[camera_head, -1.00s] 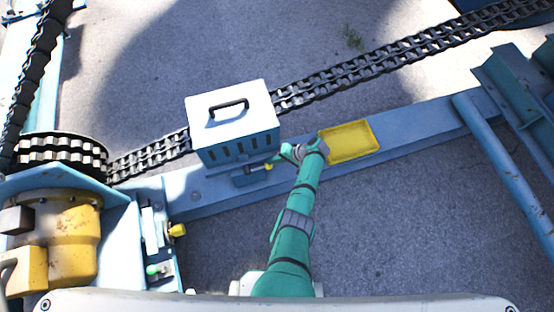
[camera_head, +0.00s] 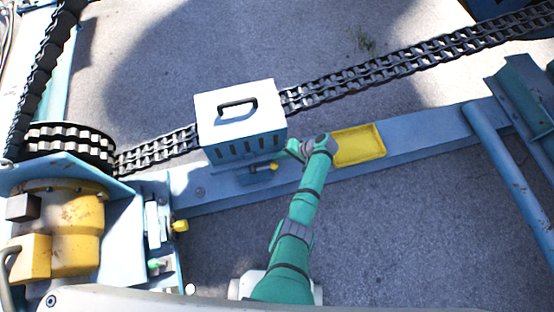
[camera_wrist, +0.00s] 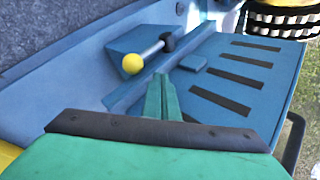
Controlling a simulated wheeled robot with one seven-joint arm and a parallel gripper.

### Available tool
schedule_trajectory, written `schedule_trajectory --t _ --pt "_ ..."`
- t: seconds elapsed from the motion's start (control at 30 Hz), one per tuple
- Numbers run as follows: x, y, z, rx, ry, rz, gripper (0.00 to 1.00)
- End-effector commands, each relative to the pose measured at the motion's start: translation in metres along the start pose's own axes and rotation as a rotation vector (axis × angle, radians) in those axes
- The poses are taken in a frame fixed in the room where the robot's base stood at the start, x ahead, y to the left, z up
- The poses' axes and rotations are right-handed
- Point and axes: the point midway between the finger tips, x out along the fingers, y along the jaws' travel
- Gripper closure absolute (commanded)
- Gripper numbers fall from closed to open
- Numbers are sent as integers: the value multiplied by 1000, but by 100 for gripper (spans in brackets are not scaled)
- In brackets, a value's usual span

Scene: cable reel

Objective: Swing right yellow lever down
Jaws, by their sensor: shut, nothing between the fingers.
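The right yellow lever (camera_head: 273,166) sticks out at the foot of the white-topped box, on the blue beam. In the wrist view its yellow ball knob (camera_wrist: 132,64) sits on a light rod, which runs up and right to a dark pivot on a blue block. My gripper (camera_head: 291,147) is just right of the lever in the head view. In the wrist view my green fingers (camera_wrist: 161,92) are together and empty, below and right of the knob, with a visible gap to it. A second yellow knob (camera_head: 180,226) is at the left.
The box (camera_head: 240,105) with a black handle and dark slots stands behind the lever. A shallow yellow tray (camera_head: 358,146) lies on the blue beam (camera_head: 430,130) right of my gripper. A heavy chain (camera_head: 400,65) runs behind. A yellow motor (camera_head: 75,235) stands at the left.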

Motion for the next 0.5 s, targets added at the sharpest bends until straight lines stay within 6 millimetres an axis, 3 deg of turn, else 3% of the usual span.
schedule_trajectory --t 0.2,0.5 --pt "-48 9 -6 2 8 -3 100" --pt "-84 15 -9 0 6 -2 100"
